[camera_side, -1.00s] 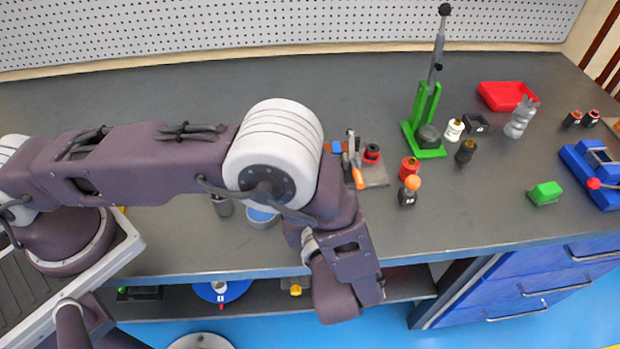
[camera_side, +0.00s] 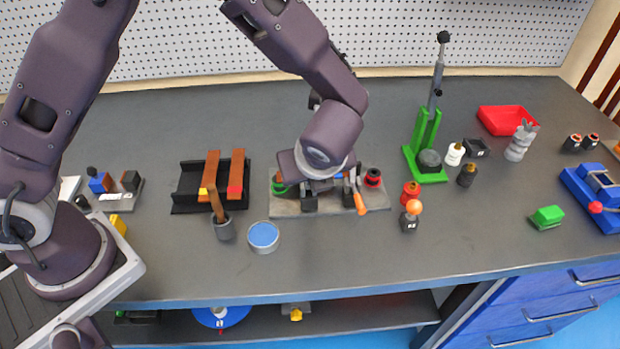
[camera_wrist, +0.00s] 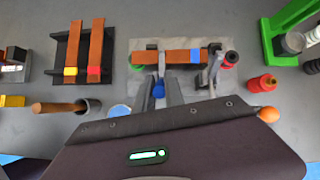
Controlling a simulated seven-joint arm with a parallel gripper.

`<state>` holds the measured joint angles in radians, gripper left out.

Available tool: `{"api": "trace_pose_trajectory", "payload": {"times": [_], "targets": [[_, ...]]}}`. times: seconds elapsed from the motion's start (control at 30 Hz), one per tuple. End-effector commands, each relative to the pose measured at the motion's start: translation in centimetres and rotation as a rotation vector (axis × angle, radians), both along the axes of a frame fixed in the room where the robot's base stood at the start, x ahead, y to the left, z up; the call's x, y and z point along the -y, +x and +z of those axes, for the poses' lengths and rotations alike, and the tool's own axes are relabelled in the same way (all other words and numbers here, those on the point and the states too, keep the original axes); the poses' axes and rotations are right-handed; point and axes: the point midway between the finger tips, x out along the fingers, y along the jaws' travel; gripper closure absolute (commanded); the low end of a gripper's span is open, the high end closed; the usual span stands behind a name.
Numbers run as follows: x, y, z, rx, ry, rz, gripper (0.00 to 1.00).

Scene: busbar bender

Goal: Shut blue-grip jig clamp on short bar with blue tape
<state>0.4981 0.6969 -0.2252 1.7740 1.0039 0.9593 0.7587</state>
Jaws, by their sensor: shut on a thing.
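The short bar with blue tape (camera_wrist: 178,57) lies across the grey jig plate (camera_wrist: 228,82); its tape is near the right end. In the side view my arm hides most of it above the plate (camera_side: 285,207). The blue-grip clamp (camera_wrist: 158,89) stands at the bar's near side, left of its middle, with its metal part reaching over the bar. My gripper (camera_wrist: 158,97) is shut on the blue grip, one finger on each side. Whether the clamp presses on the bar cannot be told. The orange-grip clamp (camera_side: 360,203) stands at the bar's right end.
A black rack (camera_wrist: 62,48) with two copper bars, taped yellow and red, is left of the jig. A cup (camera_side: 224,228) with a brush and a blue-topped tin (camera_side: 263,236) stand in front. A green press (camera_side: 427,150) and bottles stand right.

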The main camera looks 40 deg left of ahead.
Motion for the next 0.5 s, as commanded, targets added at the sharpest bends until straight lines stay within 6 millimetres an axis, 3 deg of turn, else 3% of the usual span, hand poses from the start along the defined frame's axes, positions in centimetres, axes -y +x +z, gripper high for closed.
{"api": "trace_pose_trajectory", "payload": {"times": [0.5], "targets": [[-0.68,0.75,0.32,-0.098,-0.1,0.001,1.0]]}}
